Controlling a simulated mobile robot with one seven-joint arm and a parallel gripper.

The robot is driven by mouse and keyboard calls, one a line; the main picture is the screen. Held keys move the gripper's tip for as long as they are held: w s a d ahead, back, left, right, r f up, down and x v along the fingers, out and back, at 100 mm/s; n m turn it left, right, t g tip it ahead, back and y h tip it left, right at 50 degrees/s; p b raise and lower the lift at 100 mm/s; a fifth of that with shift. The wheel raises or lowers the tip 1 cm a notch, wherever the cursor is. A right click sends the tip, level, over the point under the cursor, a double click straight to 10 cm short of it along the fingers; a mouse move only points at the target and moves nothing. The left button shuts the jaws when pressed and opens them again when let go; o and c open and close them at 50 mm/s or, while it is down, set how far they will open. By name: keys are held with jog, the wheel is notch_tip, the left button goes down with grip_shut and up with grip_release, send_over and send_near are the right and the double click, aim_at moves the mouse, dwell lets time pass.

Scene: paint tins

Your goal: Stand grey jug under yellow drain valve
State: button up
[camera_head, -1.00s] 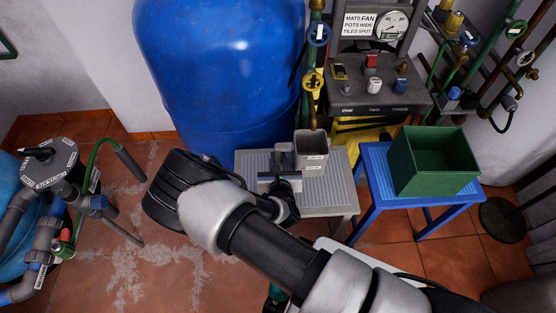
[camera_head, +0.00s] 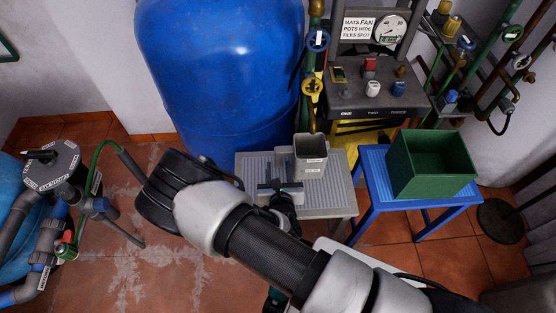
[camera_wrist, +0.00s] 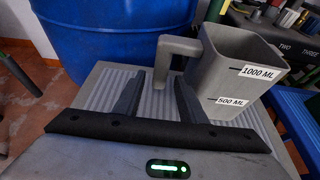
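The grey jug (camera_head: 311,163) stands upright on a ribbed grey bench, its handle towards the left. In the wrist view the jug (camera_wrist: 236,85) shows 1000 ML and 500 ML labels. The pipe's lower end appears just above or behind the jug's mouth; I cannot tell which. My gripper (camera_head: 279,183) is just in front of the jug's handle. In the wrist view my gripper (camera_wrist: 158,95) has its fingers apart, with the handle's lower part showing between the fingertips. Contact is not visible.
The ribbed grey bench (camera_head: 252,170) has free room on the left. A blue stool (camera_head: 375,190) with a green box (camera_head: 430,165) stands to the right. A blue tank (camera_head: 220,75) is behind. A control panel (camera_head: 375,98) is behind right.

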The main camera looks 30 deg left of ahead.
jog(key=p+v, duration=0.1)
jog(key=v, duration=0.6)
jog(key=shift+s+d+r+p, duration=0.15)
jog(key=shift+s+p, duration=0.15)
